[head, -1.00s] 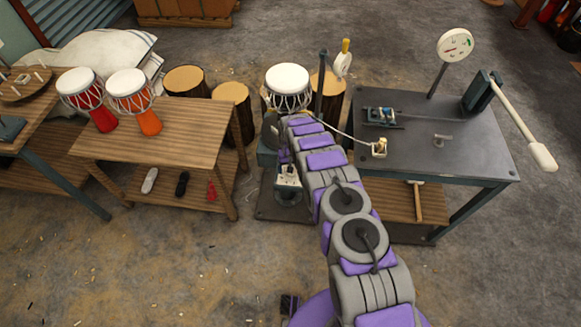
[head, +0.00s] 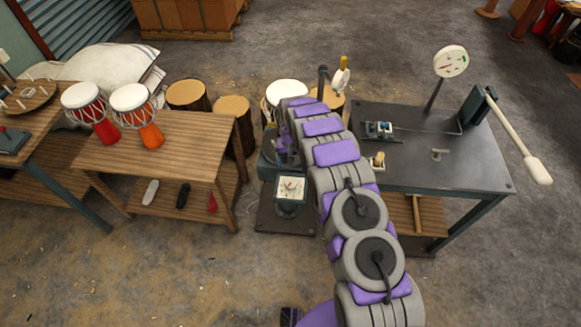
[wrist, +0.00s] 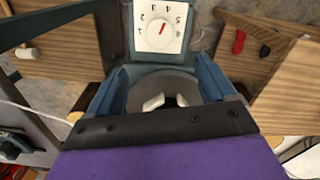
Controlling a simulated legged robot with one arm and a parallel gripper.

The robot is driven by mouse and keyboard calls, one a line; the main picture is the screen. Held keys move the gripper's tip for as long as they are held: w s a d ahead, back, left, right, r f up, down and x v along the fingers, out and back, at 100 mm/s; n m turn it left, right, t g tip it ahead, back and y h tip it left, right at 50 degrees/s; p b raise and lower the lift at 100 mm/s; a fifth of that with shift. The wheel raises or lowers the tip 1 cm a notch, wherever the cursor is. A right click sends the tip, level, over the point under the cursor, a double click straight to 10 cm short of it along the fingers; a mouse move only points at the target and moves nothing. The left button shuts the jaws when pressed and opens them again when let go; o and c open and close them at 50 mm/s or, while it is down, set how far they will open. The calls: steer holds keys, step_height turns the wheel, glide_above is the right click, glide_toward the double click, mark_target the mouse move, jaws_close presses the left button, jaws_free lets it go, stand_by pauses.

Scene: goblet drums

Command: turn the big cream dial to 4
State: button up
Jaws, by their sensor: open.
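The big cream dial (head: 291,188) has a square pale face on a dark stand between the two tables. In the wrist view the dial (wrist: 160,27) is at the top centre, with numerals around it and a red pointer tilted up and to the right. I cannot tell exactly which numeral it marks. My gripper (wrist: 163,85) is open, its blue fingers apart on either side, below the dial in the picture and not around it. In the head view my arm largely hides the gripper.
A wooden table (head: 165,150) with red and orange goblet drums stands left. A dark metal bench (head: 470,165) with a gauge (head: 451,62) and a long pale-handled lever (head: 520,138) stands right. Log stumps (head: 187,95) and a white-topped drum (head: 287,92) are behind. Open floor lies in front.

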steer(key=shift+r, duration=1.5)
steer(key=s+d+r, duration=0.4)
steer(key=s+r, duration=0.1)
steer(key=r, duration=0.4)
steer(key=s+d+r+m, duration=0.1)
steer(key=s+d+r, duration=0.35)
steer(key=r, duration=0.35)
steer(key=s+d+r, duration=0.4)
steer(key=s+r, duration=0.2)
steer(key=r, duration=0.3)
steer(key=s+d+r, duration=0.2)
steer(key=s, duration=0.9)
steer(key=s+d+r+m+g, duration=0.1)
steer(key=s+d+r, duration=0.1)
steer(key=s, duration=1)
steer(key=s+d+r, duration=0.2)
steer(key=s+r, duration=0.1)
steer(key=s, duration=0.8)
steer(key=shift+s+d+m+g, duration=0.25)
steer(key=shift+d+m+g, duration=0.05)
steer(key=shift+d+g, duration=0.1)
